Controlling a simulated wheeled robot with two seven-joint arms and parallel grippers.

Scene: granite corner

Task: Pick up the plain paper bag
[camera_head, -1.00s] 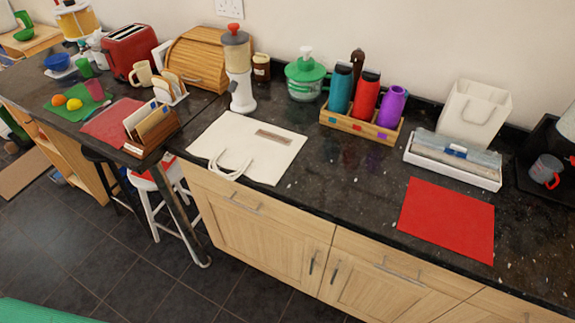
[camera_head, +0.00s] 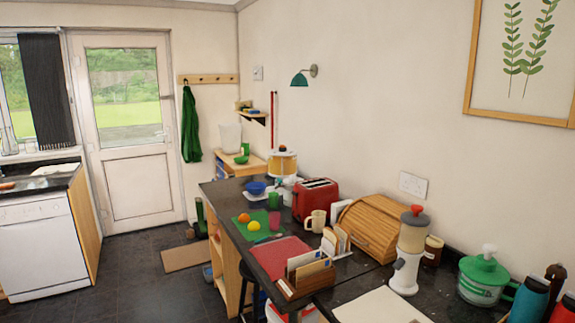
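No standing paper bag with handles shows clearly in the head view now. A pale, upright bag-like or bin-like thing (camera_head: 229,136) stands at the far end by the wall; it is too small to tell what it is. A cream flat bag (camera_head: 382,306) lies on the dark counter at the bottom edge, mostly cut off by the frame. Neither of my grippers is in view.
The dark counter holds a red toaster (camera_head: 315,200), a wooden bread bin (camera_head: 370,228), a blender-like dispenser (camera_head: 408,250), a letter rack (camera_head: 305,275) and a green-lidded jar (camera_head: 483,277). Open floor (camera_head: 150,290) lies left, before a white door (camera_head: 122,130) and a dishwasher (camera_head: 40,240).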

